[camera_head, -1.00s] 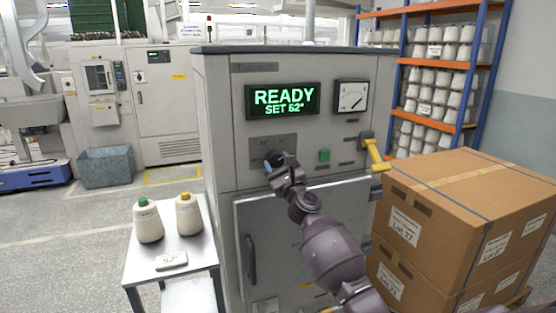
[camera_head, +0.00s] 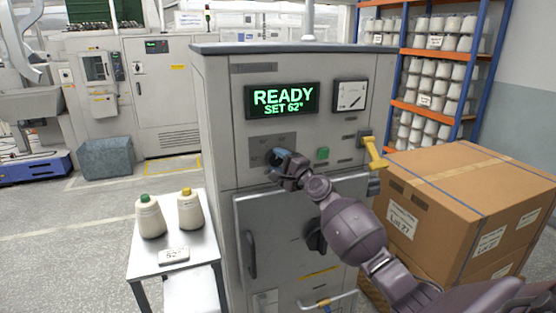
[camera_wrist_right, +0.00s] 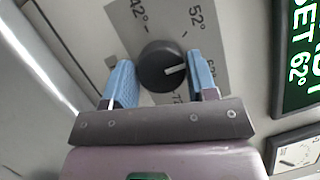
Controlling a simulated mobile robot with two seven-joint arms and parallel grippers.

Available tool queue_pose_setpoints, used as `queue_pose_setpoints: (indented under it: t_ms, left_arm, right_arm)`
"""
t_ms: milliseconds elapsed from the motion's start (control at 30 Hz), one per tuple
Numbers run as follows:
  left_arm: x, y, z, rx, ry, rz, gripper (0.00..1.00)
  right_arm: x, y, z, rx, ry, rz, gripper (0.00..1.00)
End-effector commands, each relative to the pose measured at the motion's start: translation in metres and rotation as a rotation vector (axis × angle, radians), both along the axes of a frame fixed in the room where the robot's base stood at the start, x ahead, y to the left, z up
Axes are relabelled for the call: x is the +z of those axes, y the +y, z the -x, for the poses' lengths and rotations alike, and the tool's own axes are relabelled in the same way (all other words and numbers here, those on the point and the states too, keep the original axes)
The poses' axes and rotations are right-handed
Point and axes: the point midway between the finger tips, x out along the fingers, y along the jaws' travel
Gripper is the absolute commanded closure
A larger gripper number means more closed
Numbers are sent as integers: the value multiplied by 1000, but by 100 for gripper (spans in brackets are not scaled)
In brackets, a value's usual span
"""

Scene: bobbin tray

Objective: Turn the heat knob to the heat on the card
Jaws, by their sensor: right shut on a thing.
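The dark round heat knob (camera_wrist_right: 160,72) sits on a grey plate marked 42°, 52° and a partly hidden 62°. Its white pointer line aims right, towards the 62° mark. My right gripper (camera_head: 278,158) is at the knob on the machine front; its blue fingers (camera_wrist_right: 163,82) lie on either side of it, shut on it. The green display (camera_head: 282,100) reads READY, SET 62°. The card (camera_head: 174,256) lies on the small side table; its number is small and looks like 52°, but I cannot be sure. My left gripper is not in view.
A green button (camera_head: 322,153) and a yellow handle (camera_head: 374,154) are right of the knob.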

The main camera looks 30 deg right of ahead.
Motion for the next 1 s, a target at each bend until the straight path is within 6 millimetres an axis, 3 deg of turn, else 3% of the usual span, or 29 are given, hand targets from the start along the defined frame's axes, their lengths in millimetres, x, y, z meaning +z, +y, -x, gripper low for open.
queue_pose_setpoints:
  t_ms: [500, 1000]
  left_arm:
    - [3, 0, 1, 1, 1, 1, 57]
    - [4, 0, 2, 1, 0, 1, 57]
  right_arm:
    - [3, -1, 0, 0, 94, 407, 71]
    - [4, -1, 0, -1, 125, 540, 71]
